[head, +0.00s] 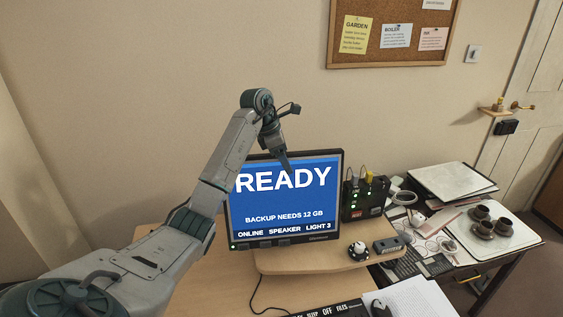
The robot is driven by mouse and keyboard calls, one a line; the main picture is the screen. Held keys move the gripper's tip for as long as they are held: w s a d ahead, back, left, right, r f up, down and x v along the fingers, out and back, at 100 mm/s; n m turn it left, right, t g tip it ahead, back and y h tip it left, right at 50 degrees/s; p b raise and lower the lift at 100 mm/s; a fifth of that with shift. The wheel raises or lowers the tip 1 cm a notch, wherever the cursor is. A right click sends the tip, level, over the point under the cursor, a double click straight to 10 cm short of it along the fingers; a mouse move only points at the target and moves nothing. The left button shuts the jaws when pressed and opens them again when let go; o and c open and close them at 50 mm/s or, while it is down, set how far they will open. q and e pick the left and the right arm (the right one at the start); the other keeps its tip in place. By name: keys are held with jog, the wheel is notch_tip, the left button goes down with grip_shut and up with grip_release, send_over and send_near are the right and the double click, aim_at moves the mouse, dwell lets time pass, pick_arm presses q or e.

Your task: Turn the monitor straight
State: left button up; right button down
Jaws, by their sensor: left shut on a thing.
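The monitor (285,207) stands on the raised shelf of the desk, upright, its blue screen lit with "READY" and smaller lines below. Its screen faces mostly toward me, with its right side edge showing as a dark border. The monitor's stand is hidden. My right gripper is not in view.
A black box with green lights (363,200) stands close right of the monitor. A round black-and-white knob (358,250) and a small grey device (389,245) sit on the shelf (315,260). A side table holds cups (481,213).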

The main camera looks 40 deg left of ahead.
pick_arm(q)
jog(key=shift+w+d+n, duration=0.1)
jog(key=shift+w+n, duration=0.1)
jog(key=shift+n, duration=0.3)
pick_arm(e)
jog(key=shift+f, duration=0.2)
pick_arm(q)
jog(key=o, duration=1.1)
jog(key=shift+o, duration=1.3)
jog(key=shift+t, duration=0.3)
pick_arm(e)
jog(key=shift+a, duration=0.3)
pick_arm(q)
jog(key=shift+r, duration=0.15)
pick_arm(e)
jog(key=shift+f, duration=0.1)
